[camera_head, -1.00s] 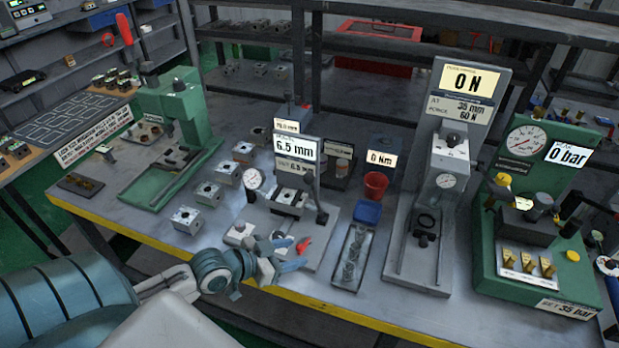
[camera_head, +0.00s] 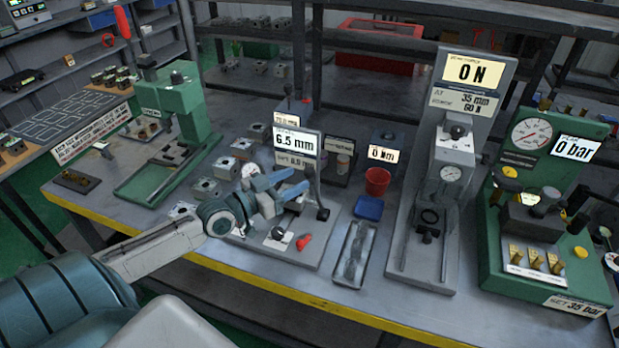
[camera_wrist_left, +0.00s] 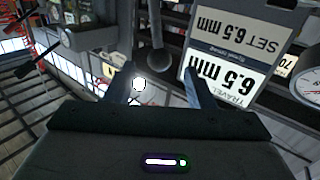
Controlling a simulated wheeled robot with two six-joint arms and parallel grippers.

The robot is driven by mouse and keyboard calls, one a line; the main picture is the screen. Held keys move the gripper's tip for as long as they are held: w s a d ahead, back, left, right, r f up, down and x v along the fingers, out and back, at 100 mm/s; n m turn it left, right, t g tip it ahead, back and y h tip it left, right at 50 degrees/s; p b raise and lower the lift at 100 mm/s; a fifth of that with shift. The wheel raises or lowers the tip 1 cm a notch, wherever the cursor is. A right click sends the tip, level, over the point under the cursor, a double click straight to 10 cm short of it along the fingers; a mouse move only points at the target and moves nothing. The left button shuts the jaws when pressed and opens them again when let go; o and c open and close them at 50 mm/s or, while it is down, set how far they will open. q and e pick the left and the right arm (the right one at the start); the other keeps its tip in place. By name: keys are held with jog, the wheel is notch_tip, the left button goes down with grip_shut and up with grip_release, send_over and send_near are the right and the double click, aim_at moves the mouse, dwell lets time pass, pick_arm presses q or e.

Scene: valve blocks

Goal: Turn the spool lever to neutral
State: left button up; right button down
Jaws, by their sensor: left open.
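The travel stand (camera_head: 275,250) carries a display reading 6.5 mm (camera_head: 294,142), also in the left wrist view (camera_wrist_left: 215,68). A dark lever with a round knob (camera_head: 323,214) is at its right side; I cannot be sure this is the spool lever. My left gripper (camera_head: 294,183) is open and empty above the stand, its blue fingers pointing right. In the left wrist view, a grey rod with a ball end (camera_wrist_left: 157,62) appears between the open fingers (camera_wrist_left: 160,75); contact cannot be told. The gripper hides part of the stand. My right gripper is not in view.
A red piece (camera_head: 304,241) lies at the stand's front. A grey tray (camera_head: 353,255), blue box (camera_head: 369,208) and red cup (camera_head: 377,181) are to its right. The tall 0 N press (camera_head: 440,190) and green 0 bar stand (camera_head: 545,215) are further right. Valve blocks sit behind left.

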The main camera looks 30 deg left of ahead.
aim_at(305, 171)
pick_arm(q)
jog(key=b+x, duration=0.1)
jog(key=x, duration=0.3)
jog(key=shift+w, duration=0.1)
jog(key=shift+w+d, duration=0.25)
jog(key=shift+w, duration=0.4)
